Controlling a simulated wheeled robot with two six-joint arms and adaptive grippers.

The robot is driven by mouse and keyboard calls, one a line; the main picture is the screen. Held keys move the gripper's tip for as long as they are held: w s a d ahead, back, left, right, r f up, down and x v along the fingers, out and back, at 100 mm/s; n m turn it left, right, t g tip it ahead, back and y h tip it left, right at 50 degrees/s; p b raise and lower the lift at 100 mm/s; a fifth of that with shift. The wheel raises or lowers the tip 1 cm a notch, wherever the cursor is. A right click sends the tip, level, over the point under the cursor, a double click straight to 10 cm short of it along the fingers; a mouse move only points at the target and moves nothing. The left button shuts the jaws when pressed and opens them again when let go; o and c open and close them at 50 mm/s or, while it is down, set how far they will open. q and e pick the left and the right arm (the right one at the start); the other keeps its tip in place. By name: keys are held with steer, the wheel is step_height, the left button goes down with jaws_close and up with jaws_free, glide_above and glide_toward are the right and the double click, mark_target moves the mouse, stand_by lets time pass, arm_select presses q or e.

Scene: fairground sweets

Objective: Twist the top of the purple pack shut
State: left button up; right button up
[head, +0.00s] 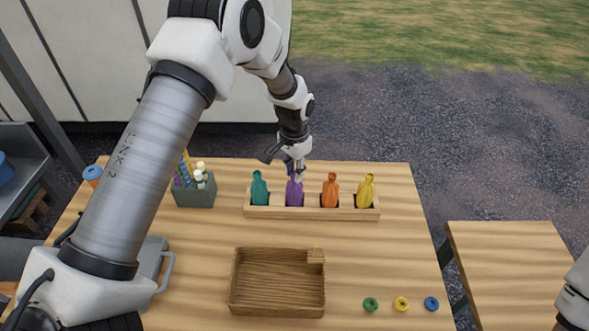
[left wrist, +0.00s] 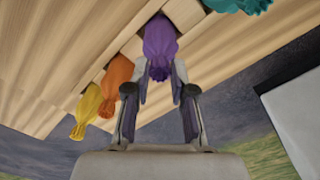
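The purple pack (head: 294,194) stands upright in the wooden rack (head: 312,213), second from the left. My left gripper (head: 296,173) points down over its top and hides part of it. In the left wrist view the top of the purple pack (left wrist: 160,45) lies between the two fingertips (left wrist: 160,72). The fingers stand apart, one on each side, very close to the pack. I cannot tell whether they press on it. Only a piece of my right arm shows at the right edge; its gripper is out of view.
A teal pack (head: 259,189) stands left of the purple one; orange (head: 329,191) and yellow (head: 365,191) packs stand right. A wooden tray (head: 277,308) lies in front, with green (head: 370,304), yellow (head: 401,303) and blue (head: 431,303) rings at right. A dark caddy (head: 194,195) stands left.

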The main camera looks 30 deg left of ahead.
arm_select(q)
steer(key=m, duration=0.4)
steer(key=shift+p, duration=0.35)
steer(key=m, duration=0.4)
steer(key=shift+m, duration=0.4)
steer(key=m, duration=0.7)
steer(key=shift+m, duration=0.3)
steer(key=o, duration=0.7)
steer(key=shift+p, duration=0.3)
step_height(320, 180, up, 5)
steer(key=p, duration=0.3)
steer(key=shift+p, duration=0.35)
